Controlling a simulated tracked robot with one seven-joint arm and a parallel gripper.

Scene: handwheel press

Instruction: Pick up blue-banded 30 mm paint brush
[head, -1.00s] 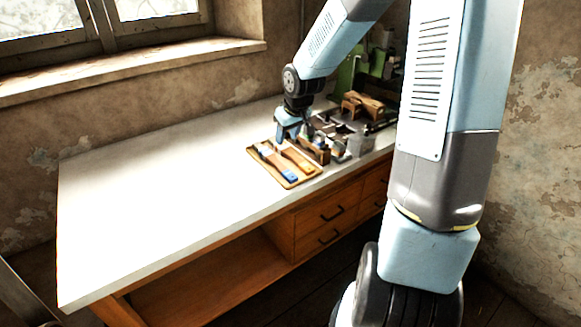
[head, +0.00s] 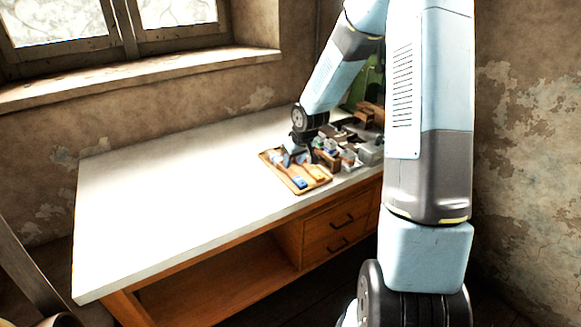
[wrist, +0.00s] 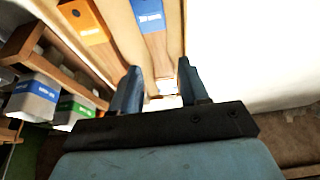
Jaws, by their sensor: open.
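The blue-banded paint brush (head: 300,182) lies on a shallow wooden tray (head: 303,192) at the right part of the bench. In the wrist view its blue band with white print (wrist: 149,16) is at the top. Its wooden part runs down toward the space between my fingers. My gripper (head: 292,159) is open over the tray's far end. In the wrist view the two blue fingers (wrist: 157,82) stand on either side of the brush's line. I cannot tell how high the fingertips are above it.
An orange-banded brush (wrist: 90,22) lies on the tray just left of the blue one. Wooden racks and blue- and green-labelled blocks (wrist: 36,88) crowd the left in the wrist view. The bench top (head: 180,190) left of the tray is clear.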

